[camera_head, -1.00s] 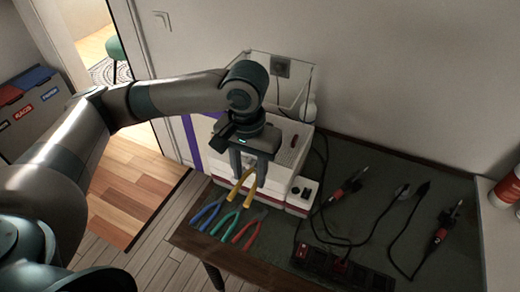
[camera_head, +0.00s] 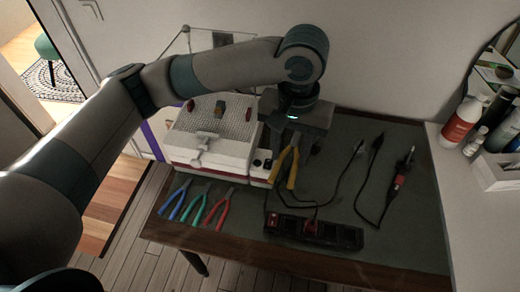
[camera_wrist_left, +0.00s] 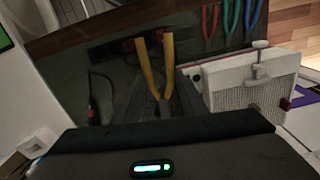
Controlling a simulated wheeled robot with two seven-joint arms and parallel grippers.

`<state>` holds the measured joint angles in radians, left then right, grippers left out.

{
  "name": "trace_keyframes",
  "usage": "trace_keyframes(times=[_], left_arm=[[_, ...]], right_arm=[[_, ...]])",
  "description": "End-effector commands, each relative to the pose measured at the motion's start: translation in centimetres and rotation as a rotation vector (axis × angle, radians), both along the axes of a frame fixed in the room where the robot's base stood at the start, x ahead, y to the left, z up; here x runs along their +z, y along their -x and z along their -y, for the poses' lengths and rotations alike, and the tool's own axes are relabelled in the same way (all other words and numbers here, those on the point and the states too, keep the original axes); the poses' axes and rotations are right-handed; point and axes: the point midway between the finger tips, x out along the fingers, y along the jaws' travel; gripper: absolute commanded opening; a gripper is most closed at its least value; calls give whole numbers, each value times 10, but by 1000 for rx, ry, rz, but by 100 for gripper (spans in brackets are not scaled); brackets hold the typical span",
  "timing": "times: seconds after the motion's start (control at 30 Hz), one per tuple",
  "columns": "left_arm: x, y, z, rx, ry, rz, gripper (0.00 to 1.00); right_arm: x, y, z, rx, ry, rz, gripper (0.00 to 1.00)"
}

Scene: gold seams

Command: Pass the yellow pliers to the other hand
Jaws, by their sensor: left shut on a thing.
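The yellow pliers (camera_head: 292,168) hang from my left gripper (camera_head: 292,142), which is shut on them. Their yellow handles point down, over the dark table mat to the right of the white perforated machine. In the left wrist view the pliers (camera_wrist_left: 154,65) stick out from between the fingers (camera_wrist_left: 162,105), handles spread slightly apart. The pliers' head is mostly hidden by the gripper. My right gripper is in neither view.
Blue, green and red pliers (camera_head: 223,209) lie at the table's left front. The white machine (camera_head: 216,150) stands behind them. A black power strip (camera_head: 313,231), cables and a soldering iron (camera_head: 403,168) lie on the table (camera_head: 400,235). Bottles (camera_head: 461,122) stand at the right.

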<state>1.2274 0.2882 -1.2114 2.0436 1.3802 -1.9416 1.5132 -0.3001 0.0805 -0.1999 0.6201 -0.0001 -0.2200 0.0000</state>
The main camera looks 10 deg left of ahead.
Motion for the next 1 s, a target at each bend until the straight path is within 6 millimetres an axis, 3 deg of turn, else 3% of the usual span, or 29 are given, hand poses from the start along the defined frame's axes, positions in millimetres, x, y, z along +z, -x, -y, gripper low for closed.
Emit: trace_keyframes(times=[0.1,0.3,0.5,0.77,0.9,1.0], left_arm=[[5,-2,27,-22,1,1,13],[10,-5,56,-44,1,1,13],[11,-6,67,-52,0,1,13],[11,-6,68,-53,0,1,13],[11,-6,68,-53,0,1,13],[11,-6,68,-53,0,1,13]], right_arm=[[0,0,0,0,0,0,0],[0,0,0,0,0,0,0],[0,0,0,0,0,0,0],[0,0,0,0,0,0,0],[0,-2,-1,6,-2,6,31],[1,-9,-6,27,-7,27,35]])
